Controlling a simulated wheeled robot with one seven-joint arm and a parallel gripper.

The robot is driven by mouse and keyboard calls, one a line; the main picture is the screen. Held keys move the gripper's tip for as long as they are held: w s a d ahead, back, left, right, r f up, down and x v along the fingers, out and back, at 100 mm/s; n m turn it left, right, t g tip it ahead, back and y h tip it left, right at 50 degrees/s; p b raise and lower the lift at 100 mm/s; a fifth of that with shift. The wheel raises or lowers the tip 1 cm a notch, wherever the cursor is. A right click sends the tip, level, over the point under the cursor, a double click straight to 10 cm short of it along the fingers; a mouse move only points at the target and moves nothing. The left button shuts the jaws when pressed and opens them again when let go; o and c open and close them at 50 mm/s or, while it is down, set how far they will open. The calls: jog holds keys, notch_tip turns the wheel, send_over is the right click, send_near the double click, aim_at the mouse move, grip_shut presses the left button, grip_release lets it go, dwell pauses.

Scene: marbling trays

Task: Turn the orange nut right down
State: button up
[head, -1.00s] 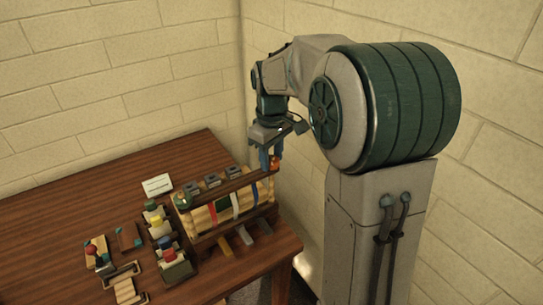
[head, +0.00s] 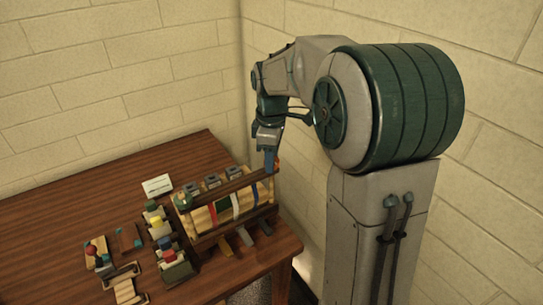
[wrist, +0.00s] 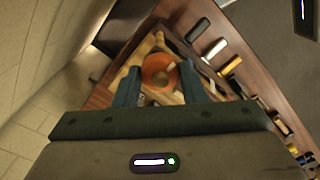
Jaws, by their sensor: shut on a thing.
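The orange nut (wrist: 158,72) is a ring between my two blue fingers in the wrist view. In the head view a small part of the orange nut (head: 277,163) shows beside my fingers, at the right end of the wooden press (head: 207,222). My gripper (head: 270,166) points down over that end. In the wrist view my gripper (wrist: 159,86) has one finger on each side of the nut and is shut on it. The underside of the nut is hidden, so any gap below it cannot be seen.
Several small blocks and trays with coloured knobs stand left of the press. The wall is close behind my gripper. The table's back left is clear.

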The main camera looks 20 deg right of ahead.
jog(key=shift+w+r, duration=0.1)
jog(key=shift+r, duration=0.1)
jog(key=o, duration=1)
jog(key=shift+f, duration=0.1)
notch_tip(320, 180, up, 14)
jog(key=shift+f+b, duration=0.1)
jog(key=shift+b, duration=0.25)
